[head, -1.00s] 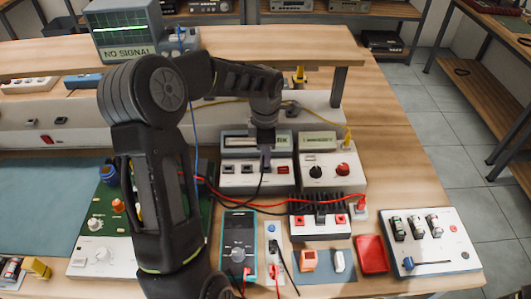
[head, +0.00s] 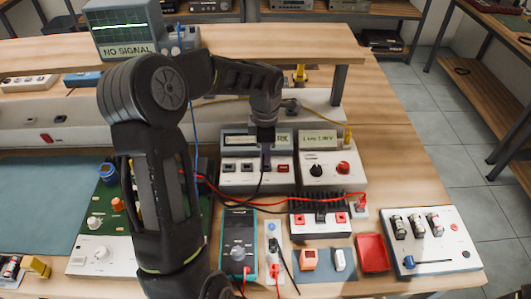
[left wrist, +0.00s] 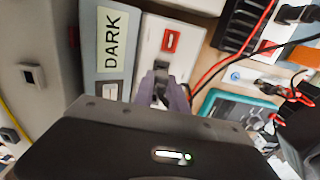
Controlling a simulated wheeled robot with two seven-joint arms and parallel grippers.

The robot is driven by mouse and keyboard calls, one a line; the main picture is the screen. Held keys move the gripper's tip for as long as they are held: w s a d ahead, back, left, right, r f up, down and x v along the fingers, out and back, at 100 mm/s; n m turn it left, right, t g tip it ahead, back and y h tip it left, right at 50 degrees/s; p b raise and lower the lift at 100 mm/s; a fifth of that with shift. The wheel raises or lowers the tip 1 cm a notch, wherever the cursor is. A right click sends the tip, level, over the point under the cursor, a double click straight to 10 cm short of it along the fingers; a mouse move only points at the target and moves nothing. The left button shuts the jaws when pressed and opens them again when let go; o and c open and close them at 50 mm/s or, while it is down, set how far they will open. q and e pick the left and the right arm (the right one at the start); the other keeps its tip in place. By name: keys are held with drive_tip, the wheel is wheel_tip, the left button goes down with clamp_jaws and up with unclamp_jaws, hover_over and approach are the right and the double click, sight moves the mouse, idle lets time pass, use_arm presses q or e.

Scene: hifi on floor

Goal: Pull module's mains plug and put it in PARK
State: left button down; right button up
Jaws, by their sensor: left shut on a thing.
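My left gripper (head: 265,150) points down at the white front panel of the box (head: 232,180) labelled DARK in the left wrist view (left wrist: 113,42). It is shut on a small dark plug (head: 265,162) at the panel, between two dark sockets (head: 238,168) and a red switch (head: 283,169). A black cord runs down from the plug. The fingers mostly hide the plug, so I cannot tell whether it is seated. The fingers also show in the left wrist view (left wrist: 162,90). A black finned module (head: 320,203) stands below. My right gripper is out of view.
A box with black and red knobs (head: 332,180) stands to the right. Red and black leads cross in front. A multimeter (head: 239,243), a red tray (head: 373,253) and a switch panel (head: 430,245) lie nearer. A raised shelf (head: 270,45) runs behind.

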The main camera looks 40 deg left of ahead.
use_arm(q)
drive_tip(key=shift+f+b, duration=0.9)
drive_tip(key=shift+f, duration=0.05)
idle(1.2)
idle(0.4)
drive_tip(key=c, duration=1.3)
unclamp_jaws()
drive_tip(key=shift+o, duration=0.2)
drive_tip(key=shift+r, duration=0.1)
wheel_tip(320, 180, up, 8)
drive_tip(key=p, duration=0.4)
drive_tip(key=shift+p, duration=0.3)
